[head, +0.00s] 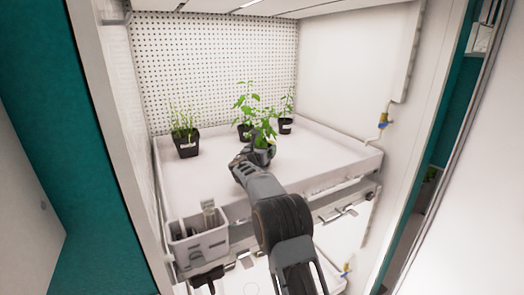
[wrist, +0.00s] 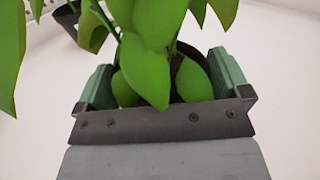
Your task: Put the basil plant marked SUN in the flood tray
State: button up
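The white flood tray (head: 330,160) spans the chamber shelf. My gripper (head: 258,152) is over its middle, at a leafy green plant (head: 264,131). In the wrist view this plant's broad leaves (wrist: 150,60) hang over a dark pot (wrist: 190,54), which lies between the two green-grey fingers of my gripper (wrist: 162,85). The fingers are apart, one on each side of the pot; leaves hide whether they press on it. I cannot tell whether the pot touches the tray floor. No SUN marking is readable.
A grassy plant in a black pot (head: 187,147) stands at the tray's left. Leafy plants in dark pots stand behind, one at the centre (head: 243,131) and one to the right (head: 285,125). A grey caddy (head: 203,245) hangs at the front left. The tray's right side is clear.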

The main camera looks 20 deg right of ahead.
jog(key=shift+o, duration=0.3)
jog(key=shift+s+a+r, duration=0.15)
jog(key=shift+a+r, duration=0.1)
jog(key=shift+r, duration=0.25)
jog(key=shift+r+b+v, duration=0.15)
jog(key=shift+b+v, duration=0.4)
jog(key=shift+v, duration=1.35)
jog(key=shift+r+b+v, duration=0.15)
jog(key=shift+b+v, duration=0.35)
jog(key=shift+v, duration=1.4)
